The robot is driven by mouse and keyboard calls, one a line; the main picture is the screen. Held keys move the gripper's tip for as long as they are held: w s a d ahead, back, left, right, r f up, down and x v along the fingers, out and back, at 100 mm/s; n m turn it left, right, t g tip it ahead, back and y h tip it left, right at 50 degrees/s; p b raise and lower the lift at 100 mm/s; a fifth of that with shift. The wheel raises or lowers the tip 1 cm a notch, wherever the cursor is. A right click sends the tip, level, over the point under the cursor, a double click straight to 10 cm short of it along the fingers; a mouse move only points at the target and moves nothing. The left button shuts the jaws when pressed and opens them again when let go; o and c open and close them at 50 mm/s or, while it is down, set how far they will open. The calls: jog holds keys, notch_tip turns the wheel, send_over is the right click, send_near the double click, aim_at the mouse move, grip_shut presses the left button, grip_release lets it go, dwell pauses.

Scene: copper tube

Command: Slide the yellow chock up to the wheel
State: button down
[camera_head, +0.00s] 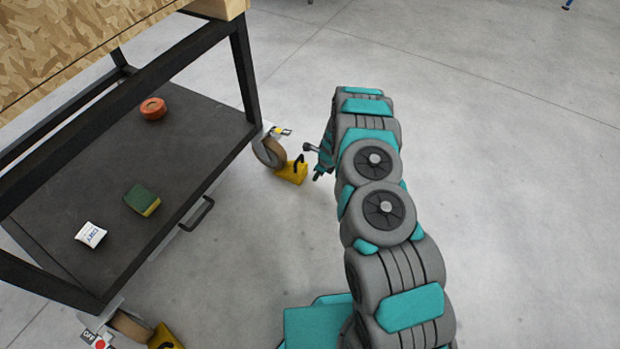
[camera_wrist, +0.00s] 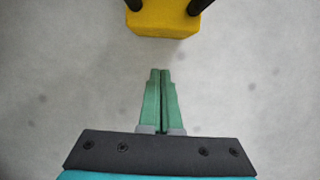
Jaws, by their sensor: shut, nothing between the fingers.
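The yellow chock (camera_head: 291,172) with a black handle lies on the floor just right of the cart's far caster wheel (camera_head: 270,153). It is close to the wheel; I cannot tell if the two touch. In the wrist view the chock (camera_wrist: 165,22) is at the top edge, partly cut off, with two dark handle posts. My gripper (camera_wrist: 160,72) has its green fingers shut together, empty, pointing at the chock with bare floor between. In the head view my gripper (camera_head: 318,175) is just right of the chock, mostly hidden by my arm.
The black cart's lower shelf (camera_head: 180,140) holds an orange roll (camera_head: 153,108), a green-yellow sponge (camera_head: 142,200) and a white box (camera_head: 90,234). A second yellow chock (camera_head: 165,338) sits by the near caster wheel (camera_head: 130,325).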

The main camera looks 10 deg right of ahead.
jog(key=v, duration=0.7)
jog(key=shift+s+d+r+p, duration=0.15)
jog(key=shift+s+d+p, duration=0.1)
jog(key=shift+d+p, duration=0.1)
jog(key=c, duration=1.6)
grip_release()
